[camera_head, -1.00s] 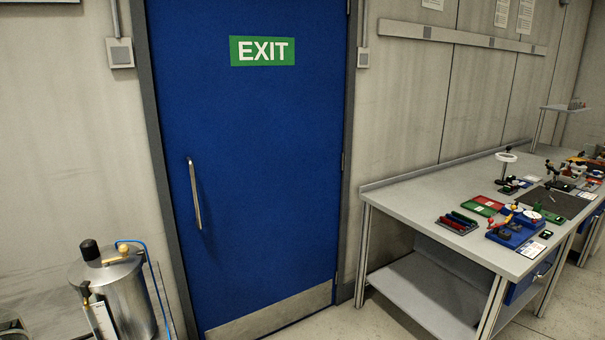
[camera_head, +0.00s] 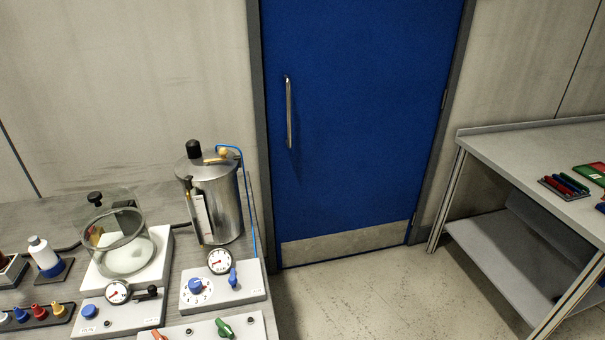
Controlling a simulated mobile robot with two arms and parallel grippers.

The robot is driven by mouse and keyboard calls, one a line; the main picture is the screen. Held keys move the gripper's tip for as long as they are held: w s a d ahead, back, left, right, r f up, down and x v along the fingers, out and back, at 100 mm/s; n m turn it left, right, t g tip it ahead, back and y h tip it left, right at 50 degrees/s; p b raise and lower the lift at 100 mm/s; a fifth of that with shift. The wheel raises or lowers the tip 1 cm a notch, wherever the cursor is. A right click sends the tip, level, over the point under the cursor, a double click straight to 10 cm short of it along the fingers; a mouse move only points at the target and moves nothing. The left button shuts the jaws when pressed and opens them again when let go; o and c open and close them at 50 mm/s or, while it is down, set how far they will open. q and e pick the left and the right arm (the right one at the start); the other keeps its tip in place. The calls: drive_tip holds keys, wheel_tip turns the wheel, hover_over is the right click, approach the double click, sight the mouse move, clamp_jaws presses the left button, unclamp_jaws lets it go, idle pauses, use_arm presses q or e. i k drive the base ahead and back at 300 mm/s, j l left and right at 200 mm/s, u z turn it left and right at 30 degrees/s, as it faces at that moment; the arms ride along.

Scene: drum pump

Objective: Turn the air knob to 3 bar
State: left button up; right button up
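A blue round knob (camera_head: 195,286) with a marked dial around it sits on a light grey panel box (camera_head: 247,289) at the lower middle left. A round white gauge (camera_head: 219,261) stands at the back of the same box; its reading is too small to tell. A blue lever valve (camera_head: 233,277) is to the right of the knob. A blue hose (camera_head: 249,200) runs from the top of the steel drum (camera_head: 221,207) down behind the box. Neither of my grippers shows in the head view.
A glass vessel (camera_head: 128,247), a second gauge (camera_head: 118,292) and a white bottle (camera_head: 44,255) stand left of the knob's box. A panel with red and green handles (camera_head: 224,328) is in front. Open floor (camera_head: 350,300) lies between this bench and the right table (camera_head: 505,165).

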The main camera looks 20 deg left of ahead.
sight(195, 286)
drive_tip(key=u, duration=0.35)
drive_tip(key=j+u, duration=0.15)
drive_tip(key=u, duration=0.2)
drive_tip(key=i+u, duration=0.1)
drive_tip(key=u, duration=0.2)
drive_tip(key=k+j+z, duration=0.1)
